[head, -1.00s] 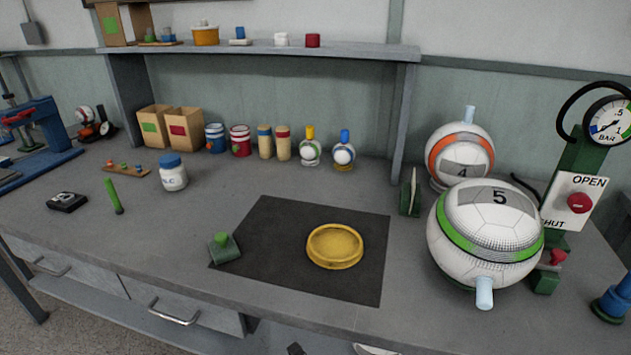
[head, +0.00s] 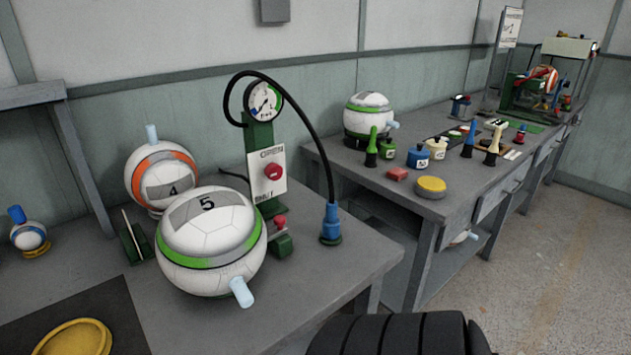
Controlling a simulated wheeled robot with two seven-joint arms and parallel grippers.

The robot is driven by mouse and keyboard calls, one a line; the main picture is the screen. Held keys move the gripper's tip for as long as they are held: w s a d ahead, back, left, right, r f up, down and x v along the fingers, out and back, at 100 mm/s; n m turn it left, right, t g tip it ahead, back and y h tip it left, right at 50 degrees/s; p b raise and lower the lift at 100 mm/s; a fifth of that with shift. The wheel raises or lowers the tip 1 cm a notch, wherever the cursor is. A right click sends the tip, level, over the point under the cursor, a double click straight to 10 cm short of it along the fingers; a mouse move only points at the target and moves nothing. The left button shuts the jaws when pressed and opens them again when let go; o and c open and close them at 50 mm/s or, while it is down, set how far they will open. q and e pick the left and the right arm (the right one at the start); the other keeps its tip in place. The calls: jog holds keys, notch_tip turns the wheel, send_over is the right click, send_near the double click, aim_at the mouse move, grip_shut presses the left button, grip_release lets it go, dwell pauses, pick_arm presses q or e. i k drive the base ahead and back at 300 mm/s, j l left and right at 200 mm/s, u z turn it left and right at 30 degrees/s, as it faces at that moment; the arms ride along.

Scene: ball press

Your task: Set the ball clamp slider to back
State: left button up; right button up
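I cannot clearly pick out the ball clamp slider. A small red knob on a green block (head: 281,238) stands just right of the large ball marked 5 (head: 212,240) in the head view. I cannot tell whether it is that slider. The ball has a green band and a pale blue plug at its lower right. A far machine (head: 540,88) with a green frame seems to hold a red and white ball, but its small parts are too small to make out. Neither of my grippers is in view.
A green gauge post (head: 259,140) with a red OPEN/SHUT knob stands behind ball 5, its black hose running to a blue fitting (head: 330,224). A second bench (head: 410,200) carries a ball, bottles and a yellow tin (head: 431,187). Open floor (head: 560,260) lies at right.

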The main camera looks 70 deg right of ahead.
aim_at(279, 220)
jog(key=i+z, duration=0.1)
jog(key=z, duration=0.35)
jog(key=i+z, duration=0.1)
jog(key=z, duration=0.3)
jog(key=i+j+z, duration=0.1)
jog(key=z, duration=0.35)
jog(key=j+z, duration=0.15)
jog(key=z, duration=0.3)
jog(key=i+j+z, duration=0.1)
jog(key=z, duration=0.3)
jog(key=j+z, duration=0.2)
jog(key=z, duration=0.25)
